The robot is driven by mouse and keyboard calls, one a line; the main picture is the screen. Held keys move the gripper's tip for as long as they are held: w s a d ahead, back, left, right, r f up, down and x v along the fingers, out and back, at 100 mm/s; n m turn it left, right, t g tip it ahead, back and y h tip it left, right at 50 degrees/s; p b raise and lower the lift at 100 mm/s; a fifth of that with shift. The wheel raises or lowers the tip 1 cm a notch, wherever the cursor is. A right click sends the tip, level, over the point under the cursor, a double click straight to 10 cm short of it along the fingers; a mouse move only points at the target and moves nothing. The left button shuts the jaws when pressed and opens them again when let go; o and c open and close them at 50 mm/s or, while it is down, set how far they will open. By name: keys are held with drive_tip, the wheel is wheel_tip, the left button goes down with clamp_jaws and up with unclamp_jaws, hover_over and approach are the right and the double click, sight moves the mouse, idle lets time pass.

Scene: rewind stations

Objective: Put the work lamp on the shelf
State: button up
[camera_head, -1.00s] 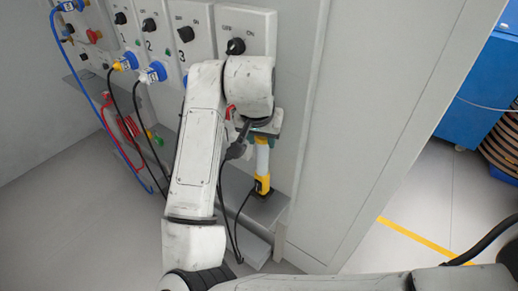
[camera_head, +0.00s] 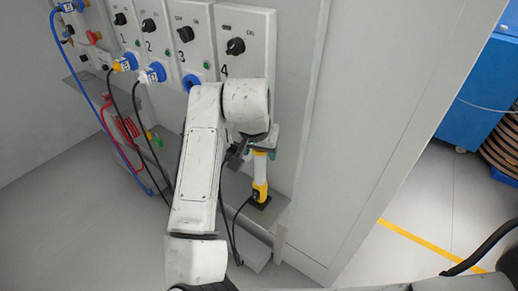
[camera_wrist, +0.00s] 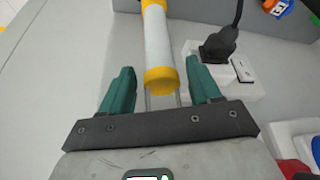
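The work lamp (camera_head: 259,175), a white tube with yellow ends and a dark foot, stands nearly upright on the grey shelf (camera_head: 272,212) below the numbered panels. A black cable runs from its lower end. In the wrist view the lamp (camera_wrist: 158,40) points away from me, its near yellow end between my green fingers. My gripper (camera_wrist: 160,78) is open, with a gap on each side of the tube. In the head view my gripper (camera_head: 261,151) is at the lamp's top, partly hidden by my arm.
Panel 4 (camera_head: 245,45) has a knob and is behind my arm. A black plug (camera_wrist: 218,45) sits close to the right finger in the wrist view. Blue, red and black cables hang at the left. A cabinet wall (camera_head: 345,130) stands to the right of the shelf.

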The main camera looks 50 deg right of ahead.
drive_tip(key=shift+r, duration=0.25)
drive_tip(key=p+v, duration=0.1)
drive_tip(key=v, duration=1.1)
drive_tip(key=shift+p, duration=0.4)
